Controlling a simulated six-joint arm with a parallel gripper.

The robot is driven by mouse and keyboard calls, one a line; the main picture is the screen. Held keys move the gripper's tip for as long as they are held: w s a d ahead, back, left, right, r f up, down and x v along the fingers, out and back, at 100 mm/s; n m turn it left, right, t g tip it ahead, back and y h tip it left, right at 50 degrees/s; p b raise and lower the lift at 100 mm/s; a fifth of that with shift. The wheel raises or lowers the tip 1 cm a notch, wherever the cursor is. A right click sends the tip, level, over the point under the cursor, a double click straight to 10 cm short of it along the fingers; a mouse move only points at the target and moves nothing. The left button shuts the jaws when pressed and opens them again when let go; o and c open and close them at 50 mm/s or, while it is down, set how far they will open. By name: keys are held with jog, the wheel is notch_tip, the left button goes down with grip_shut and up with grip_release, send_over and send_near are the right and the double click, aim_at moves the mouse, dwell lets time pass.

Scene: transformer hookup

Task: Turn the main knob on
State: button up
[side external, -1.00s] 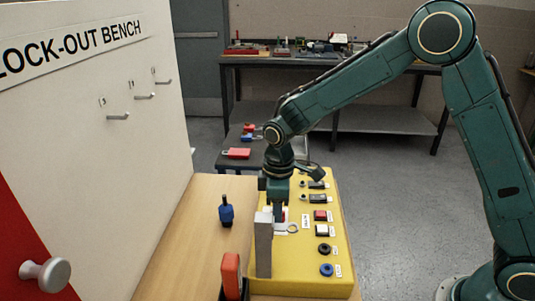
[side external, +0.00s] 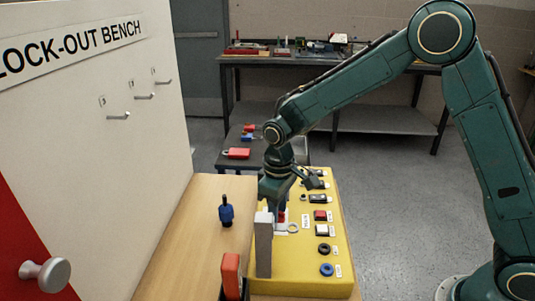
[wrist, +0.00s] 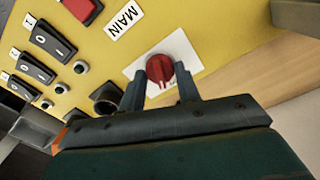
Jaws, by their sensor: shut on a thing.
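The main knob (wrist: 159,69) is a round red knob on a white plate beside the MAIN label (wrist: 124,19), on the yellow panel (wrist: 220,20). My gripper (wrist: 160,84) is at the knob in the wrist view, with one finger on either side, and is shut on it. In the side view my gripper (side external: 275,205) points down onto the yellow panel (side external: 300,275). There the knob is mostly hidden behind the gripper and a grey upright block (side external: 263,245). I cannot read the knob's setting.
Black rocker switches (wrist: 50,40) and a red button (wrist: 83,10) sit beside the knob. A blue object (side external: 226,211) stands on the wooden bench (side external: 190,240) to the left. A red-topped object (side external: 230,273) stands in front. The grey block is close to my gripper.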

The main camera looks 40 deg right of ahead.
jog(key=m, duration=0.6)
jog(key=shift+m, duration=0.3)
jog(key=m, duration=0.6)
jog(key=shift+m, duration=0.4)
jog(key=o, duration=1)
jog(key=shift+r, duration=0.1)
notch_tip(320, 180, up, 14)
jog(key=shift+f, duration=0.15)
